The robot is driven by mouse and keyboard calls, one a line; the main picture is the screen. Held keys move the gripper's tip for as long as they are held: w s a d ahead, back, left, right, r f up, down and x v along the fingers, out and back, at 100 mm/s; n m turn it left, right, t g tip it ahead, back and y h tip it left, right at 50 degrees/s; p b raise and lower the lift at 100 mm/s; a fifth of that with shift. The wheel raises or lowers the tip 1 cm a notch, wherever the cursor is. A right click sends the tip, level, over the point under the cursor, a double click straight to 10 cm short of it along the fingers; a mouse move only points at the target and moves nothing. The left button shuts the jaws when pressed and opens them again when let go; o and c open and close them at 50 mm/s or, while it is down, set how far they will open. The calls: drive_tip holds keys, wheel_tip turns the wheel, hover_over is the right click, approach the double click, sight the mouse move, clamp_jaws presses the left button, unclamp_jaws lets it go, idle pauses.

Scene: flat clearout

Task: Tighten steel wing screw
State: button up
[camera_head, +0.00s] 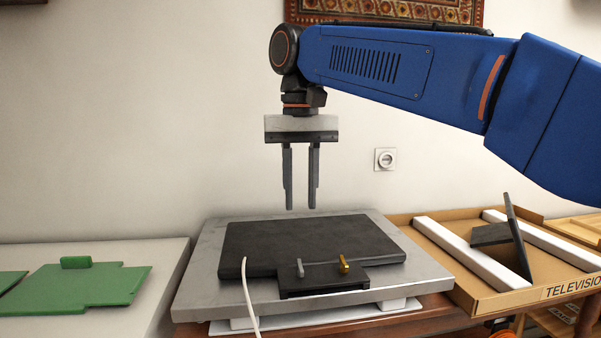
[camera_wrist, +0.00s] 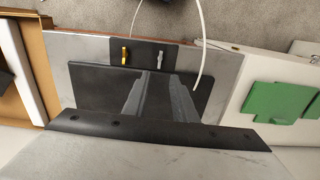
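The steel wing screw (camera_head: 300,267) stands on the small black bracket (camera_head: 322,284) at the front of a flat black panel (camera_head: 310,243). It also shows in the wrist view (camera_wrist: 158,62). A brass wing screw (camera_head: 344,264) stands to its right in the head view, and to its left in the wrist view (camera_wrist: 124,56). My gripper (camera_head: 301,207) points straight down above the panel, behind and well above the steel screw. Its two fingers are apart with nothing between them. How far each screw is seated cannot be told.
The panel lies on a grey slab (camera_head: 200,284). A white cable (camera_head: 247,290) runs off the panel's front left. Green pieces (camera_head: 85,286) lie on a pale surface at left. At right, a cardboard tray (camera_head: 470,297) holds white strips and a dark angled stand (camera_head: 516,235).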

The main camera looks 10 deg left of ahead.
drive_tip(key=shift+r, duration=2.05)
drive_tip(key=shift+d, duration=0.1)
drive_tip(key=s+d+f+m+t, duration=0.1)
drive_tip(key=d+f, duration=0.3)
drive_tip(key=d, duration=0.3)
drive_tip(key=s+d+f, duration=0.2)
drive_tip(key=d+f, duration=0.2)
drive_tip(key=d, duration=0.3)
drive_tip(key=s+d+f+m+t, duration=0.1)
drive_tip(key=d+f, duration=0.4)
drive_tip(key=d, duration=0.3)
drive_tip(key=s+d+f+t, duration=0.1)
drive_tip(key=s+d+f, duration=0.3)
drive_tip(key=f, duration=0.3)
drive_tip(key=s+d+f+t, duration=0.1)
drive_tip(key=s+d+f, duration=0.4)
drive_tip(key=f, duration=0.3)
drive_tip(key=s+d+f+m, duration=0.1)
drive_tip(key=s+d+f, duration=0.3)
drive_tip(key=f, duration=0.3)
drive_tip(key=shift+s+d+f+t, duration=0.3)
drive_tip(key=shift+d+t, duration=0.05)
drive_tip(key=shift+t, duration=0.05)
